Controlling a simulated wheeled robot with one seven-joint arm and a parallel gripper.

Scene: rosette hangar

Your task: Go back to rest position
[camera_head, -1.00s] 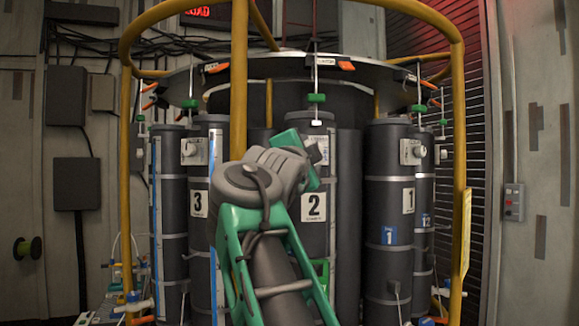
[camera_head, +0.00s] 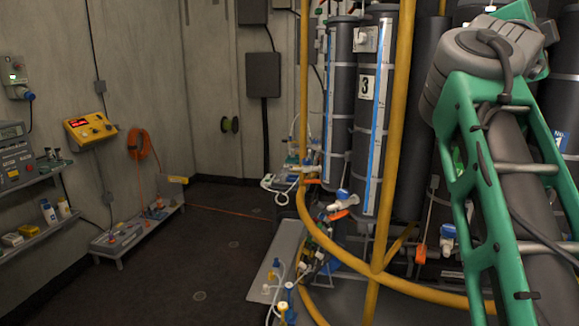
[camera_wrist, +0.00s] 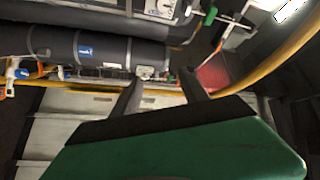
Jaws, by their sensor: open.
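My gripper (camera_wrist: 160,92) shows in the wrist view with its two dark fingers apart and nothing between them. Beyond the fingers are a dark cylinder (camera_wrist: 115,50) with a blue label and a yellow rail (camera_wrist: 270,70). In the head view my green and grey arm fills the right side, raised in front of the dark cylinders. The gripper itself is hidden or out of frame there. The cylinder marked 3 (camera_head: 369,130) stands upright left of my arm, behind a yellow post (camera_head: 394,150).
A yellow ring rail (camera_head: 430,293) surrounds the cylinders low down. A grey bench (camera_head: 277,262) with small valves stands beside it. On the left are wall shelves (camera_head: 35,180), a yellow meter (camera_head: 90,129), an orange hose coil (camera_head: 138,143) and a low rack (camera_head: 137,230). The dark floor (camera_head: 190,265) between is clear.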

